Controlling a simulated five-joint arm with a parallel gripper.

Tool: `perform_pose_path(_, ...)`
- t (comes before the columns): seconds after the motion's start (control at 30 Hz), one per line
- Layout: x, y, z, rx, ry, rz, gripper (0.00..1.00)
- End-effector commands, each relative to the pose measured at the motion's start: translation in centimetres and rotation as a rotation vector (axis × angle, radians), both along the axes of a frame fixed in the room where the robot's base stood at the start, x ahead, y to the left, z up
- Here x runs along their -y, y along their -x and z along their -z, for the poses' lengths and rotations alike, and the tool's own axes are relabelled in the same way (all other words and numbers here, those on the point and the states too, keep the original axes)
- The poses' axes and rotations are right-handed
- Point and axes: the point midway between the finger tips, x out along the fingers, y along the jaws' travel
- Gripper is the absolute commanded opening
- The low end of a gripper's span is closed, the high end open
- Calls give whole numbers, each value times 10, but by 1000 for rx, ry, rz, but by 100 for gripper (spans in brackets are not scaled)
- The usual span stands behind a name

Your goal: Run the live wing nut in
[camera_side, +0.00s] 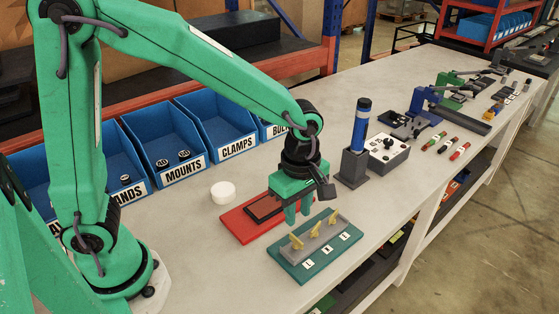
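Three yellow wing nuts stand in a row on a grey bar (318,236) on a teal plate (296,271): a left one (296,243), a middle one (312,231) and a right one (332,218). Small white labels with black letters lie in front of them; the left one looks like an L, but the letters are too small to tell for sure. My gripper (298,217) points down just behind the bar, above the near right end of a red tray. Its two green fingers are apart with nothing seen between them. No wing nut is in its grasp.
The red tray (238,227) with a dark inset lies behind the teal plate. A light tower with a blue lamp (362,125) stands right of my gripper, beside a grey control box (375,155). A white round puck (223,192) lies left. Blue bins (166,150) line the back.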

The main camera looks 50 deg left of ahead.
Motion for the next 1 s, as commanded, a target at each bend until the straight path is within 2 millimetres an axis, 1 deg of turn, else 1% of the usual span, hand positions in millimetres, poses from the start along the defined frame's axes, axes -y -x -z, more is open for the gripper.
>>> perform_pose_path(0.17,0,0,1,0,0,-2,27)
perform_pose_path(0.37,0,0,11,-3,-1,-1,27)
perform_pose_path(0.47,0,0,20,-3,-1,-1,27)
perform_pose_path(0.8,0,1,61,-3,-1,0,27)
perform_pose_path(1.0,0,1,75,-2,-1,0,27)
